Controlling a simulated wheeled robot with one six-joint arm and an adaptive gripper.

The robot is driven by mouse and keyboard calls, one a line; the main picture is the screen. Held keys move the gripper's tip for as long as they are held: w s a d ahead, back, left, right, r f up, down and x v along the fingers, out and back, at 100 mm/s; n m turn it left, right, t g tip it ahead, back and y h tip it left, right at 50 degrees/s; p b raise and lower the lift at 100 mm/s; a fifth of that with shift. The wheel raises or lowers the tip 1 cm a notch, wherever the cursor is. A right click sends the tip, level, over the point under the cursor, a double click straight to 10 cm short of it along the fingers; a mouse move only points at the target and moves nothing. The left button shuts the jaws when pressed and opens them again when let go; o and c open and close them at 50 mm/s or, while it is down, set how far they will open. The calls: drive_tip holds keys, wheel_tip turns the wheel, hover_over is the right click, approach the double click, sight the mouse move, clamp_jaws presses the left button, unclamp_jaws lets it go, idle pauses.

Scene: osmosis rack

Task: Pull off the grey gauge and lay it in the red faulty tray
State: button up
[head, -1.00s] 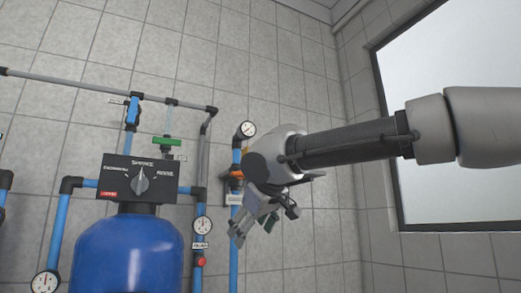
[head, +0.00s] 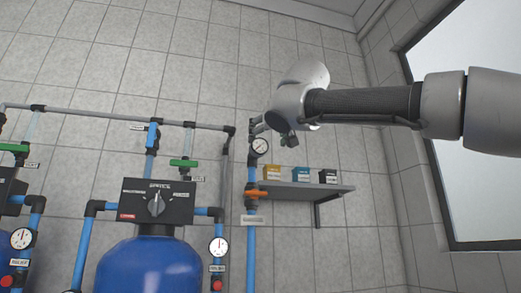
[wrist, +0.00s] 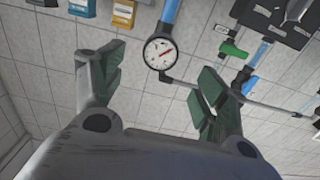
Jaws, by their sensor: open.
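A round gauge with a white face and dark rim (head: 260,146) sits at the top of the blue pipe right of the blue tank. In the wrist view this gauge (wrist: 159,53) appears between my two fingers, beyond their tips and not touched. My gripper (wrist: 158,85) is open and empty, with green pads facing each other. In the head view my gripper is mostly hidden behind my wrist, just above and right of the gauge. Other gauges (head: 219,247) (head: 22,238) sit lower on other pipes. I cannot tell which gauge is called grey. No red tray is in view.
A wall shelf (head: 325,187) with yellow (head: 272,173), blue (head: 301,174) and black boxes stands right of the pipe. An orange valve handle (head: 256,194) is below the gauge. A black control panel (head: 157,202) tops the blue tank (head: 150,268). A window is at right.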

sight(260, 145)
drive_tip(key=shift+x, duration=4.55)
drive_tip(key=shift+f, duration=0.1)
drive_tip(key=c, duration=1.4)
drive_tip(key=shift+v, duration=3.05)
